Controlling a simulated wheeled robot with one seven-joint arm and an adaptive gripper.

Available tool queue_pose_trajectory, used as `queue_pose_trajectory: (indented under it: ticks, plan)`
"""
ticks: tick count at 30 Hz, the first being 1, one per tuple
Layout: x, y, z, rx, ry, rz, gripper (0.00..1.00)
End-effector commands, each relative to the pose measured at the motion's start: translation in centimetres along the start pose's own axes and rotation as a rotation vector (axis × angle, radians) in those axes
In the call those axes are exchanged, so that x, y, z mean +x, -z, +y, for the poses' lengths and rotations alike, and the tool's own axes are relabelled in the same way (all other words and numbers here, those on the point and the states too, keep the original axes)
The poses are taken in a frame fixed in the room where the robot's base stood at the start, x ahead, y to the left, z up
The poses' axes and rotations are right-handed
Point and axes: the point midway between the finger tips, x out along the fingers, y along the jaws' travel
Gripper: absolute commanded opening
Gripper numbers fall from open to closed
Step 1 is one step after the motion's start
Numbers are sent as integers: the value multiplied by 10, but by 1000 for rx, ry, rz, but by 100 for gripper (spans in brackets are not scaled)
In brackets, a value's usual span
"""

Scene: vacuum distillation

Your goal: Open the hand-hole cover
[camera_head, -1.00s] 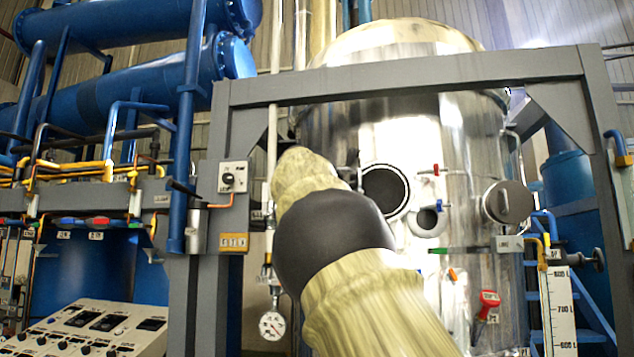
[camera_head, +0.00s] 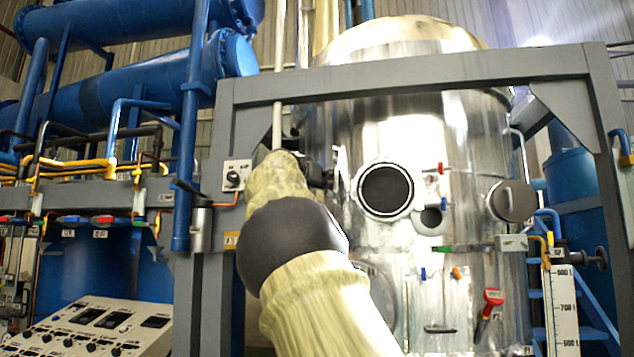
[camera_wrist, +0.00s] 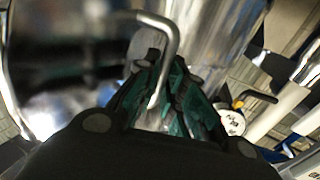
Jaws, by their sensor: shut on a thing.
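In the head view, the round hand-hole (camera_head: 386,191) on the steel vessel (camera_head: 455,140) shows as a dark disc inside a bright ring. My gripper (camera_head: 319,177) is a small dark shape left of it, largely hidden behind my arm. In the wrist view, my gripper (camera_wrist: 166,88) has its green-padded fingers closed around a bent metal handle (camera_wrist: 170,38). A dark, shiny surface beside the handle is blurred. I cannot tell how far the cover stands from the ring.
A grey steel frame (camera_head: 410,75) crosses in front of the vessel, with an upright left of my arm. A second round port (camera_head: 511,201) and a red-handled valve (camera_head: 491,302) sit on the right. A control panel (camera_head: 100,325) stands at lower left.

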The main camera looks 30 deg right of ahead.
Motion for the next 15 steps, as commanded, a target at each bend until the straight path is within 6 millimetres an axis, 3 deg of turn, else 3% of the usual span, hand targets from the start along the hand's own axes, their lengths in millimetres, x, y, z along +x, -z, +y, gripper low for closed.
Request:
queue_pose_trajectory:
  ticks: [8,9,12,15]
  plan:
    - [0,0,0,-2,0,1,0]
    - [0,0,0,-2,1,1,13]
    - [0,0,-1,-1,1,1,31]
    - [0,0,-1,-1,1,0,33]
